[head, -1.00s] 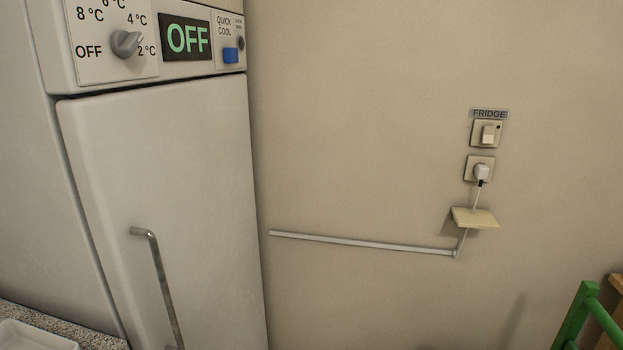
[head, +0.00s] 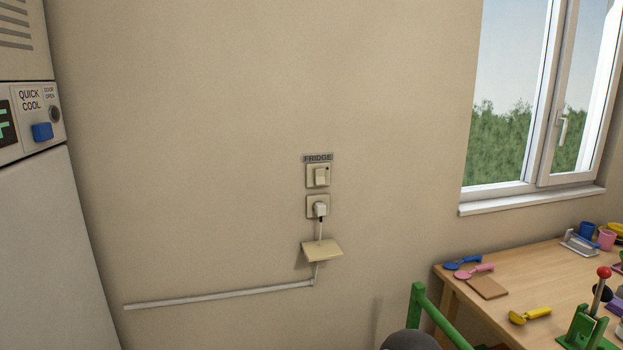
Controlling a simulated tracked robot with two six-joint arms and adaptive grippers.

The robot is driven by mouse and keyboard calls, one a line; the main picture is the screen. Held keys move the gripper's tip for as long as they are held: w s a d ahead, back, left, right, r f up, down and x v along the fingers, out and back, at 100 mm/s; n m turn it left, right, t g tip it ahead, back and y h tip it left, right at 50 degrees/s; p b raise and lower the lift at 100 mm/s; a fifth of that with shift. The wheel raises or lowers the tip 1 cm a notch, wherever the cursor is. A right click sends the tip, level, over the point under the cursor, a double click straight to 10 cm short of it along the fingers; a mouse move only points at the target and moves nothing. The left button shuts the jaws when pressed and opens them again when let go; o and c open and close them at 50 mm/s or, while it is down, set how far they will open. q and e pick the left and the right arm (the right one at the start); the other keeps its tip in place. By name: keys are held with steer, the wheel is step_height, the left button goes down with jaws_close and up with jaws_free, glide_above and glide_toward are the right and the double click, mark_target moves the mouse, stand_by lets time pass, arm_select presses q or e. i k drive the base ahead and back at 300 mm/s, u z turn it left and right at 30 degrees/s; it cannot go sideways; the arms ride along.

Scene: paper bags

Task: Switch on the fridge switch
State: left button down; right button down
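The fridge switch (head: 319,175) is a cream rocker on a square plate on the beige wall, near the middle of the head view. A grey label reading FRIDGE (head: 318,158) sits above it. A small dark dot shows at the plate's upper right. Below it is a socket (head: 318,207) with a white plug in it. The fridge (head: 35,235) stands at the left edge, its display cut off by the frame. Neither of my grippers can be made out in view.
A small cream ledge (head: 322,250) juts from the wall below the socket, with a pale conduit (head: 220,295) running left. A green rail (head: 437,317) stands at lower centre. A wooden table (head: 525,275) with coloured tools is at right, under a window (head: 540,95).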

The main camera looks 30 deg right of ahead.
mark_target(319, 174)
steer(key=u, duration=0.05)
steer(key=k, duration=0.6)
steer(key=z, duration=0.6)
steer(key=i, duration=1.8)
steer(key=u, duration=0.6)
